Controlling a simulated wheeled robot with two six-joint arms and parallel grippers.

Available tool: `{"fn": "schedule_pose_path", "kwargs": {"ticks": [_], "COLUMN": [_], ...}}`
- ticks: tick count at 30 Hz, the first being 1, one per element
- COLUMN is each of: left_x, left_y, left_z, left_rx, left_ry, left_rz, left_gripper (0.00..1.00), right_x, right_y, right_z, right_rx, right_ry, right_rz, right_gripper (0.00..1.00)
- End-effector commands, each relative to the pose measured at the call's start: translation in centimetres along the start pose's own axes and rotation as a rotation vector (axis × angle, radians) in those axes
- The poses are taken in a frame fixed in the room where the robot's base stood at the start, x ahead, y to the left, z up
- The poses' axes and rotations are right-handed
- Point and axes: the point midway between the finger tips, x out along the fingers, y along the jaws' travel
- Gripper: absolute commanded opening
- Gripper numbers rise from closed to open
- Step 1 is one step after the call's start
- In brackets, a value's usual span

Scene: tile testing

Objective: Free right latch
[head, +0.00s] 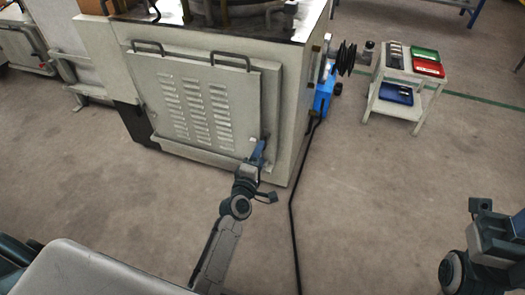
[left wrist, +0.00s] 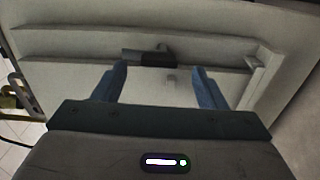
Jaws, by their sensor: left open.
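The vented grey panel (head: 205,100) stands upright on the front of the machine cabinet, with two dark handles at its top. My left gripper (head: 259,148) is at the panel's lower right corner, with its blue fingers close to the panel. In the left wrist view, a small dark latch (left wrist: 158,59) sits on the panel's edge strip. It lies between and beyond the open fingers (left wrist: 160,72), with a gap on both sides. In the head view the gripper hides the latch. My right arm shows at the lower right, but its fingers are out of frame.
A white cart (head: 376,103) with red, green and blue trays stands at the right back. A blue unit (head: 324,95) is beside the cabinet. A black cable (head: 291,220) runs along the floor right of my left arm.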

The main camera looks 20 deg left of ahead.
Motion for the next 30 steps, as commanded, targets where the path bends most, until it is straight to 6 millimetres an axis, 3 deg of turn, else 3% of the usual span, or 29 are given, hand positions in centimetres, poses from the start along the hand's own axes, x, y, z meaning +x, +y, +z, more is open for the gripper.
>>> {"fn": "schedule_pose_path", "kwargs": {"ticks": [6,12,30], "left_x": [-4.5,-6.9,-7.5], "left_y": [-0.3,-0.2,-0.1], "left_z": [0.0,0.1,0.0], "left_rx": [0.000,0.000,0.001], "left_ry": [0.001,0.000,0.000], "left_rz": [-0.001,-0.002,0.000], "left_gripper": [0.65,0.65,0.65], "right_x": [-0.5,-0.9,-0.8], "right_y": [0.0,0.0,0.0], "right_z": [0.1,0.1,0.1], "right_rx": [-0.007,-0.013,-0.013], "right_ry": [0.010,0.012,0.012], "right_rz": [0.010,0.022,0.022], "right_gripper": [0.36,0.36,0.36]}}
